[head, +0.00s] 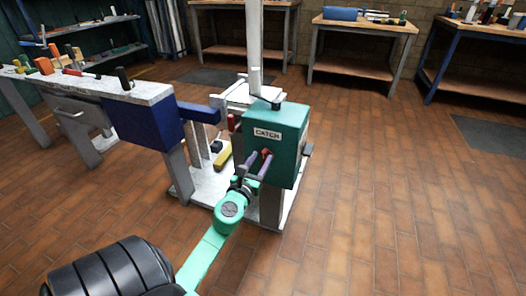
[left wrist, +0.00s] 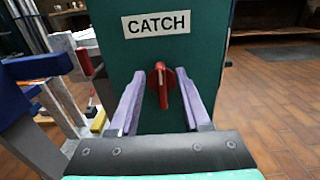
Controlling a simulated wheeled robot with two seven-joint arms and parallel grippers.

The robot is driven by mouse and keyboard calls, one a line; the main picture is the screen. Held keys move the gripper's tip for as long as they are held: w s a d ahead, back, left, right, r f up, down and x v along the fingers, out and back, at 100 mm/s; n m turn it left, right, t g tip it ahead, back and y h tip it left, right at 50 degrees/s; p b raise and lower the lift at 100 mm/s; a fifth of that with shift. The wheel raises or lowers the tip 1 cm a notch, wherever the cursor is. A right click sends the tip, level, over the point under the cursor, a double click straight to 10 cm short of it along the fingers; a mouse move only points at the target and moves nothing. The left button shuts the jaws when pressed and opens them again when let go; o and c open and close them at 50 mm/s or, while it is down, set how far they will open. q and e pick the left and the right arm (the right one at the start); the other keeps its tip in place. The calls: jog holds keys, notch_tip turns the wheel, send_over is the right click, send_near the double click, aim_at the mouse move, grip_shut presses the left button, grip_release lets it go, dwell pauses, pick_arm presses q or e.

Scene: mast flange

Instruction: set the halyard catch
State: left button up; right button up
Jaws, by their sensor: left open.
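A green box (head: 285,125) with a white label reading CATCH (head: 267,133) stands at the foot of a white mast (head: 254,45). On its front face is a red knob (head: 266,157) with a raised bar. In the left wrist view the red knob (left wrist: 161,86) sits below the label (left wrist: 157,23), its bar close to upright. My left gripper (head: 259,163) is in front of this face. Its purple fingers are open, one on each side of the knob, with gaps visible in the left wrist view (left wrist: 159,78). My right gripper is not in view.
Open brick floor (head: 400,200) lies to the right.

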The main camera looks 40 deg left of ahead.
pick_arm(q)
jog(key=x, duration=0.2)
jog(key=shift+w+a, duration=0.1)
jog(key=shift+w, duration=0.15)
grip_shut()
